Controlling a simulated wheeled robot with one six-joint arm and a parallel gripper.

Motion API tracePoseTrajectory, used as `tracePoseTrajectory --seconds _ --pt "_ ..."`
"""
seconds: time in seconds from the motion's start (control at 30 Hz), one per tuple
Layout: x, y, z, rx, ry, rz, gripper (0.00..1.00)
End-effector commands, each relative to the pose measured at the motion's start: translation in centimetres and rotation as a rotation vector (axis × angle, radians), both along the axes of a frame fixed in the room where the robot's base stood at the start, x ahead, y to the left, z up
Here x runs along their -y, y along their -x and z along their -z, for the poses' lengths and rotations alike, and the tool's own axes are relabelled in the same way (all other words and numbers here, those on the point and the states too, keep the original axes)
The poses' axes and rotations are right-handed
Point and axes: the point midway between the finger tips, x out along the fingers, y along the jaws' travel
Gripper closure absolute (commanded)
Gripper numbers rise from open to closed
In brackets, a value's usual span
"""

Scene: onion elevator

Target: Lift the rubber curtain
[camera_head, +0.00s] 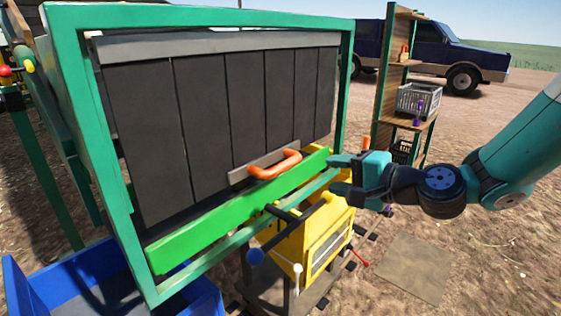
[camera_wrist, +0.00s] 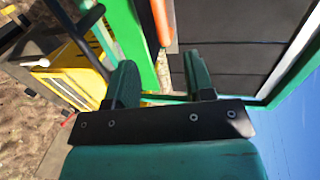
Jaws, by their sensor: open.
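The rubber curtain (camera_head: 225,120) is a row of dark vertical strips hanging in a green frame (camera_head: 348,70). An orange handle (camera_head: 275,165) is fixed on a grey plate at its lower edge. My gripper (camera_head: 338,174) is open and empty, to the right of the handle and apart from it. In the wrist view my two green fingers (camera_wrist: 163,85) are spread, with the orange handle (camera_wrist: 163,22) beyond them near the top. Dark curtain strips (camera_wrist: 245,40) show to the right there. The lower part of the curtain is hidden behind a green bar (camera_head: 210,225).
A yellow machine (camera_head: 318,240) with dark, knobbed levers stands below the bar. A blue bin (camera_head: 88,268) is at lower left. A wooden shelf (camera_head: 383,90) with a grey crate (camera_head: 418,100) stands behind. A truck (camera_head: 430,50) is farther back. Ground at the right is mostly open.

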Motion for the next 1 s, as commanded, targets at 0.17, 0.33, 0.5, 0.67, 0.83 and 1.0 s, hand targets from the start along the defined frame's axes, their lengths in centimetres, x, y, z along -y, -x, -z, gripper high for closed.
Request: tracePoseTrajectory --seconds 0.17,0.33,0.5,0.67,0.83,1.0 --pt "-3.1 -2.2 0.4 0.001 0.003 -0.006 0.52" --pt "-6.1 -4.5 1.2 0.002 0.004 -0.006 0.52" --pt "-8.9 -6.8 2.0 0.001 0.005 -0.005 0.52" --pt "-10.8 -8.4 2.6 0.002 0.004 -0.003 0.52" --pt "-11.8 -9.2 3.0 0.002 0.005 -0.002 0.52" --pt "-12.0 -9.4 3.1 0.002 0.006 0.0 0.52"
